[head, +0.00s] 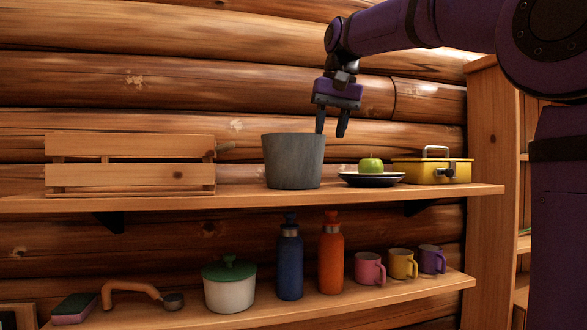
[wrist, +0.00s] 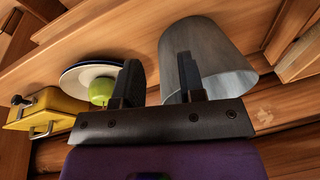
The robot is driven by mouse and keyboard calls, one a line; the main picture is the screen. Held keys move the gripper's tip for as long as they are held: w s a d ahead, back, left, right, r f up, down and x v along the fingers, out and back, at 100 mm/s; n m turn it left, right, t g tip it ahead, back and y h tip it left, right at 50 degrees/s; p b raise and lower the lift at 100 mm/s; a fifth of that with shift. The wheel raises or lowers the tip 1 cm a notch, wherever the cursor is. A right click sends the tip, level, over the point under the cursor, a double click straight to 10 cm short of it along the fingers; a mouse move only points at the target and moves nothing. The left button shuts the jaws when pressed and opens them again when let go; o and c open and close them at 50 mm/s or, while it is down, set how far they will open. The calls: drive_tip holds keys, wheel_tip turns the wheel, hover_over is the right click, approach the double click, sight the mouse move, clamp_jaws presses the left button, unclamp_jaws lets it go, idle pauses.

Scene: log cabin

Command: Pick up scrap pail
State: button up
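The scrap pail (head: 291,163) is a grey metal bucket. It stands upright on the upper wooden shelf, right of the slatted crate. My gripper (head: 332,122) points down above the pail's right rim in the head view. Its two dark fingers are apart with nothing between them. In the wrist view my gripper (wrist: 157,80) also shows open, with one finger overlapping the pail (wrist: 222,58). I cannot tell whether that finger touches the rim or is inside the pail.
A plate (head: 354,181) with a green apple (head: 371,165) sits close right of the pail, then a yellow box (head: 430,171). A wooden crate (head: 130,178) stands left. The lower shelf (head: 300,307) holds a pot, bottles and mugs. Log wall is behind.

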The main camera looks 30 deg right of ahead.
drive_tip(key=w+d+r+m+g, duration=0.1)
drive_tip(key=w+d+r, duration=0.1)
drive_tip(key=w+r, duration=0.15)
drive_tip(key=w+d+r+m, duration=0.1)
drive_tip(key=w+d+r, duration=0.2)
drive_tip(key=w, duration=0.2)
drive_tip(key=shift+w+a+f, duration=0.1)
drive_tip(key=shift+w+f, duration=0.05)
drive_tip(key=shift+f, duration=0.8)
drive_tip(key=shift+w+a+f, duration=0.1)
drive_tip(key=shift+w+f, duration=0.05)
drive_tip(key=shift+f, duration=0.8)
drive_tip(key=shift+w+a+f, duration=0.1)
drive_tip(key=shift+w+f, duration=0.05)
drive_tip(key=shift+f, duration=0.8)
drive_tip(key=shift+w+f, duration=0.2)
drive_tip(key=shift+f, duration=1.1)
drive_tip(key=shift+w+f, duration=0.15)
drive_tip(key=shift+f, duration=1.15)
clamp_jaws()
